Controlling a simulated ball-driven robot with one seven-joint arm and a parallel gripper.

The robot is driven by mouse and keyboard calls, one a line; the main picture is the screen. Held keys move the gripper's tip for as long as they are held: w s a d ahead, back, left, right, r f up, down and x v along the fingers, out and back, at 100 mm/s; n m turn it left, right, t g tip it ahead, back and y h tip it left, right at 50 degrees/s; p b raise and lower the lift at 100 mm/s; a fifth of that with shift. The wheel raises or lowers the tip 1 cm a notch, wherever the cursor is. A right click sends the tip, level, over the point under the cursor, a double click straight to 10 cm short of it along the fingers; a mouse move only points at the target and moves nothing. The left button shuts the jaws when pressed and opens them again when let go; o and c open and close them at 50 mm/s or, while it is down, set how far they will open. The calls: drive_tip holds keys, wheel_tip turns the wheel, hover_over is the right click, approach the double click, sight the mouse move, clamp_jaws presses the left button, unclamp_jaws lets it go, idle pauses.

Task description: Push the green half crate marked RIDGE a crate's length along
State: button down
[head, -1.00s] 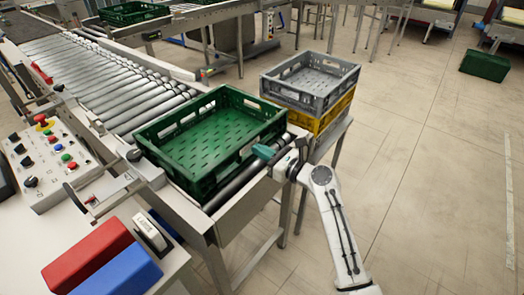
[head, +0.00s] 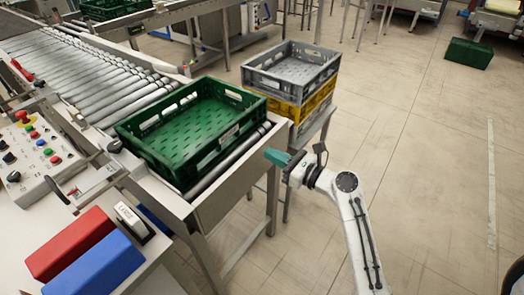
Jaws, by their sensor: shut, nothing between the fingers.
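The green half crate (head: 150,160) sits upright on the rollers at the near right end of the conveyor (head: 95,88). A pale label (head: 229,134) is on its right-hand side, but the print is too small to read. The crate looks empty, with a slotted floor. My gripper (head: 276,157), with teal fingers, is shut and empty. It hangs to the right of the crate, past the conveyor's end, apart from the crate with a clear gap.
A grey crate (head: 290,82) on a yellow crate (head: 318,100) stands on a stand behind. A control panel (head: 35,150) and red (head: 70,243) and blue (head: 95,270) blocks are at left. Another green crate (head: 470,53) lies on the far floor.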

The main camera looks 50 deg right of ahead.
drive_tip(key=s, duration=0.2)
approach(216, 139)
drive_tip(key=w+p, duration=0.1)
drive_tip(key=w, duration=0.5)
drive_tip(key=shift+w+f, duration=0.15)
drive_tip(key=shift+w, duration=0.25)
drive_tip(key=shift+p, duration=0.3)
